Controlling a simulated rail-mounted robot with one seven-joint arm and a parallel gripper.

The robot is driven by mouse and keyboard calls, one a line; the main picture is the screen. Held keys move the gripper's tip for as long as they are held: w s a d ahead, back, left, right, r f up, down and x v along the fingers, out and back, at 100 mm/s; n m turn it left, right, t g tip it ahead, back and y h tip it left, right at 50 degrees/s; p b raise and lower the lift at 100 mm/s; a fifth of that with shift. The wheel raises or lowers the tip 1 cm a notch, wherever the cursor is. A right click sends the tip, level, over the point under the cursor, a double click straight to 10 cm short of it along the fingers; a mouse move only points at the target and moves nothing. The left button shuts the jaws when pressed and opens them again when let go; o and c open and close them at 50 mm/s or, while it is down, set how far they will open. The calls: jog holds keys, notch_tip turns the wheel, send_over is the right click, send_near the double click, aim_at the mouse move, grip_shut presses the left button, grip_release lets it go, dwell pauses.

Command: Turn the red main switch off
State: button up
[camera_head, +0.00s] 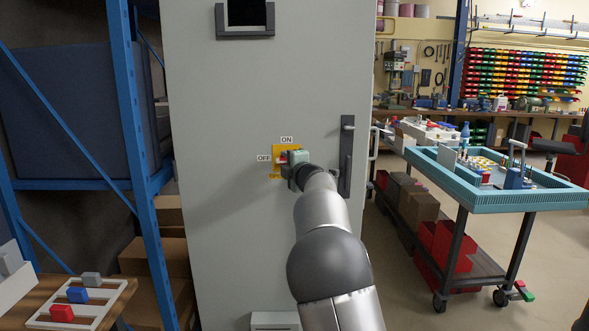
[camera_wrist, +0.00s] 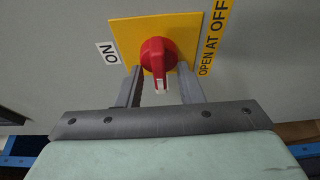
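The red main switch (camera_wrist: 158,60) is a rotary knob on a yellow plate (camera_wrist: 120,30) on a grey cabinet door. Its white-marked handle points down in the wrist view. In the head view a bit of red shows at the switch (camera_head: 283,160), on the side toward the OFF label (camera_head: 264,158); the ON label (camera_head: 286,140) is above. My gripper (camera_wrist: 160,82) is at the switch, with one finger on each side of the handle and visible gaps between. It looks open. In the head view my gripper (camera_head: 291,172) hides much of the knob.
A black door handle (camera_head: 346,160) stands right of the switch, near my wrist. A blue shelf rack (camera_head: 135,120) is left of the cabinet (camera_head: 225,220), and a teal-topped cart (camera_head: 480,200) is at right. A wooden table (camera_head: 110,305) with coloured blocks is at lower left.

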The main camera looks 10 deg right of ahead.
jog(key=b+v, duration=0.3)
jog(key=v, duration=1.4)
jog(key=shift+r, duration=0.1)
jog(key=s+d+f+m+g+h+p, duration=0.2)
jog(key=s+f+m+g+h+p, duration=0.15)
jog(key=s+m, duration=0.25)
jog(key=s+d+f+m+g+h+p, duration=0.1)
jog(key=s+f+m+g+h+p, duration=0.15)
jog(key=s+m+p, duration=0.35)
jog(key=s+a+f+m+g+p, duration=0.1)
jog(key=s+a+f+m+g, duration=0.1)
jog(key=s, duration=0.7)
jog(key=s+a+f+m+g+y+p, duration=0.1)
jog(key=s+a+f+m+g+p, duration=0.1)
jog(key=s, duration=0.8)
jog(key=s+a+f+m+g+y+p, duration=0.1)
jog(key=s+a+f+m+g, duration=0.3)
jog(key=s+g, duration=0.3)
jog(key=s+f, duration=0.1)
jog(key=s, duration=0.2)
jog(key=shift+f, duration=0.2)
